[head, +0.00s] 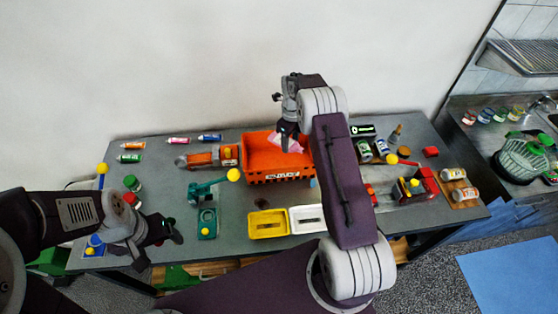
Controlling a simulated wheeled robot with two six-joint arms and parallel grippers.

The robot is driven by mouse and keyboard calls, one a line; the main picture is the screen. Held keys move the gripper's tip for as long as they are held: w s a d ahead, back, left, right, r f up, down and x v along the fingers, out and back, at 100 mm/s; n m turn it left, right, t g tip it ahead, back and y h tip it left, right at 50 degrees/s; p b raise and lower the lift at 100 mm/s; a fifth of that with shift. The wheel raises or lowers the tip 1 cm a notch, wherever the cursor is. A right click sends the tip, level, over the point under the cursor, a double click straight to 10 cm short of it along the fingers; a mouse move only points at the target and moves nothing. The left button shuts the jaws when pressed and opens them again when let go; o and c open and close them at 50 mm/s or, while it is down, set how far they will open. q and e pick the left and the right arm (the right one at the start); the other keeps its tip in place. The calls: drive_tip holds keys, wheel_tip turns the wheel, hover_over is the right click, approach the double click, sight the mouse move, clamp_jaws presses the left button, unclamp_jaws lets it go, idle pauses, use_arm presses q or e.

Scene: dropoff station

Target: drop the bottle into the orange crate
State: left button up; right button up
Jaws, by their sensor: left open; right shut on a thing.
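The orange crate (268,179) stands at the middle of the grey table, with its open top up. My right gripper (288,138) is over the crate, pointing down, and is shut on a small pink and white thing (284,147). This thing shows at or above the crate's opening; its shape is mostly hidden, so I cannot tell whether it is the bottle. My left gripper (164,244) is open and empty at the table's front left, apart from the crate.
A yellow tray (267,230) and a white tray (296,227) stand in front of the crate. A toy truck (210,157) and a green crane toy (207,215) are left of it. Cans and a brown bottle (395,134) stand to the right.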

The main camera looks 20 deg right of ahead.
wheel_tip(320, 180, down, 4)
drive_tip(key=shift+w+f+b, duration=0.1)
drive_tip(key=shift+f+b, duration=0.15)
drive_tip(key=shift+b, duration=1)
drive_tip(key=o, duration=0.7)
use_arm(q)
drive_tip(key=f, duration=0.3)
drive_tip(key=shift+w+f, duration=0.2)
drive_tip(key=shift+w, duration=0.15)
use_arm(e)
drive_tip(key=o, duration=0.4)
drive_tip(key=shift+w, duration=0.15)
drive_tip(key=shift+c, duration=0.2)
wheel_tip(320, 180, up, 8)
drive_tip(key=shift+b, duration=1)
use_arm(q)
wheel_tip(320, 180, down, 2)
drive_tip(key=shift+s, duration=0.1)
use_arm(e)
drive_tip(key=shift+r, duration=0.5)
